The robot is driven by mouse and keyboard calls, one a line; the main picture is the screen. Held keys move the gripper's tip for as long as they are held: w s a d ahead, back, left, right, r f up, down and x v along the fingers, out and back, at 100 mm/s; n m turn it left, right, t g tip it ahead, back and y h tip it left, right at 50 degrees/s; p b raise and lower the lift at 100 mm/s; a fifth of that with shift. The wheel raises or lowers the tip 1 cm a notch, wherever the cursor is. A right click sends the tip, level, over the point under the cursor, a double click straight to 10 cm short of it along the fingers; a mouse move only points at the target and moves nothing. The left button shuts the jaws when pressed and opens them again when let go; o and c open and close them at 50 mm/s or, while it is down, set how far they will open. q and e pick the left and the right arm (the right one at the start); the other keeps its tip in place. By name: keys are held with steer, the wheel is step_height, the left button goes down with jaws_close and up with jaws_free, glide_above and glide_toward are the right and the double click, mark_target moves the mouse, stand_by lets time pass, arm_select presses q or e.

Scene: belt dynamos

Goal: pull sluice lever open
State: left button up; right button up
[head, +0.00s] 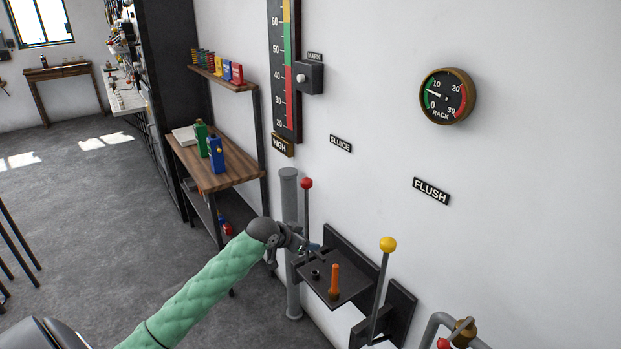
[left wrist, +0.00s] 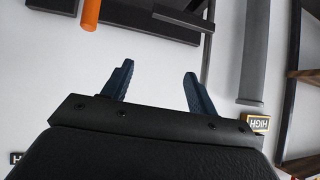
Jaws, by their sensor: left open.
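The sluice lever is a thin grey rod with a red knob (head: 306,184), standing upright below the SLUICE label (head: 340,143) in the head view. My left gripper (head: 312,247) is at the lower part of this rod, well below the knob; I cannot tell if it touches the rod. In the left wrist view its two dark blue fingers (left wrist: 157,75) are spread apart with only white wall visible between them. The lever's knob does not show in that view, and its base is hidden behind my gripper in the head view. My right gripper is not in view.
A dark shelf (head: 349,284) with an orange peg (head: 335,280) is just right of my gripper. A yellow-knobbed lever (head: 381,280) stands farther right, below the FLUSH label (head: 431,191). A grey post (head: 289,200) is close on the left. A wooden bench (head: 230,174) stands behind.

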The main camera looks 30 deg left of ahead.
mark_target(311, 183)
arm_select(q)
steer(key=w+a+r+n+t, duration=0.1)
steer(key=w+a+r+t, duration=0.1)
steer(key=a+r, duration=0.1)
steer(key=w+a+r+n+t, duration=0.1)
steer(key=w+a+r+t, duration=0.1)
steer(key=r+t, duration=0.1)
steer(key=w+a+r+n+t+h, duration=0.1)
steer(key=w+a+r+t, duration=0.1)
steer(key=r, duration=0.3)
steer(key=shift+w+a+r, duration=0.25)
steer(key=shift+w+a, duration=0.25)
steer(key=shift+a, duration=0.3)
steer(key=shift+w+d+f+p, duration=0.1)
steer(key=shift+w+d+p, duration=0.3)
steer(key=shift+w, duration=0.8)
steer(key=shift+w+d+p, duration=0.15)
steer(key=shift+w+p, duration=0.5)
steer(key=shift+w, duration=0.6)
steer(key=shift+w+d+f+p, duration=0.1)
steer(key=shift+w+d+p, duration=0.3)
steer(key=shift+w, duration=0.8)
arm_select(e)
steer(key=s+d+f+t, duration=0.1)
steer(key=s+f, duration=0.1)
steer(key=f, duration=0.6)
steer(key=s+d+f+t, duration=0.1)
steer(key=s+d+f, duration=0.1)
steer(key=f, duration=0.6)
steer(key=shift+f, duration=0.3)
